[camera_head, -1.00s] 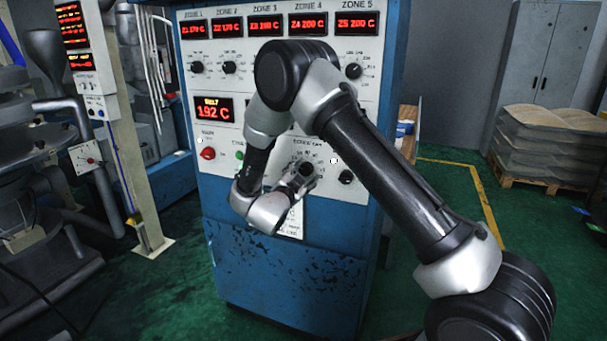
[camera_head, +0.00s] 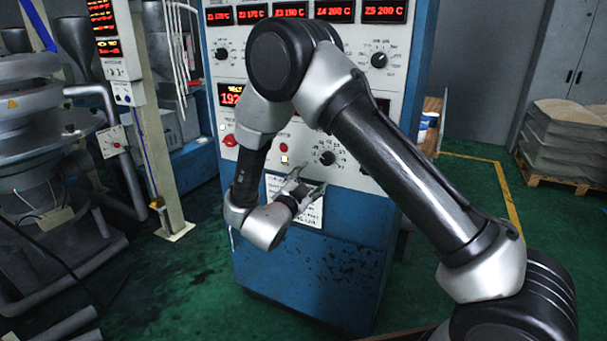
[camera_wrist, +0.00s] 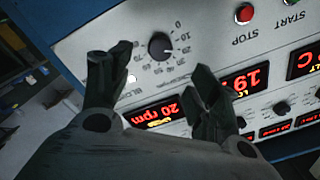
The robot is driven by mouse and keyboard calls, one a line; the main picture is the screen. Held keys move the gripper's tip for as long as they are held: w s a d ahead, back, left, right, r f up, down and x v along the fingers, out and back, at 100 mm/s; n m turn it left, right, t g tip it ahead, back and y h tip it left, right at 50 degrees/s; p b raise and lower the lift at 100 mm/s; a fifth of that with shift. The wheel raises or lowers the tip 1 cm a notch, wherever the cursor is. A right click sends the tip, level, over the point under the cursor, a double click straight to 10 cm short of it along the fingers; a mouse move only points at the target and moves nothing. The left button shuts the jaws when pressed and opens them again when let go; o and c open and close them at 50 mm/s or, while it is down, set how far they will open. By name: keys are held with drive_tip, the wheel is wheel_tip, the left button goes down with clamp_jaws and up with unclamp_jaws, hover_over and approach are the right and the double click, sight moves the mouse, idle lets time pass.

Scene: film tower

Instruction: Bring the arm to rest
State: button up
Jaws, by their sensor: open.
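My gripper (camera_head: 312,181) is open and empty in front of the blue control cabinet (camera_head: 300,275), below and left of a black dial (camera_head: 327,158) in the head view. My arm is bent, with its elbow high in front of the panel. In the wrist view both dark fingers of my gripper (camera_wrist: 163,60) stand apart. A black dial (camera_wrist: 161,46) with a numbered scale shows between and beyond them. No contact with the panel is visible. My arm hides part of the panel and its displays.
The panel has red zone displays (camera_head: 333,11), knobs and a red button (camera_head: 229,141). A post (camera_head: 160,170) and machinery (camera_head: 45,150) stand at the left. A pallet of stacked sacks (camera_head: 570,140) stands at the right. Green floor (camera_head: 460,225) is open right of the cabinet.

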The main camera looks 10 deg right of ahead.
drive_tip(key=s+a+f+n+g+y, duration=0.2)
drive_tip(key=a+f+n+g+y, duration=0.4)
drive_tip(key=a+f+n+y, duration=0.45)
drive_tip(key=s+d+r+n+g+y, duration=0.2)
drive_tip(key=s+d+r+n+g, duration=0.15)
drive_tip(key=s, duration=0.35)
drive_tip(key=s+d+r+n+g+y, duration=0.1)
drive_tip(key=s+d+r+n+g, duration=0.1)
drive_tip(key=s+d+r+g, duration=0.4)
drive_tip(key=s+d+r+t+h, duration=0.1)
drive_tip(key=s+d+r+t, duration=0.1)
drive_tip(key=s+d+r, duration=0.7)
drive_tip(key=s+d+r+m+t+h, duration=0.1)
drive_tip(key=s+d+r+t+h, duration=0.1)
drive_tip(key=s+d+r, duration=0.7)
drive_tip(key=s+d+t, duration=0.1)
drive_tip(key=d, duration=0.3)
drive_tip(key=shift+d, duration=0.4)
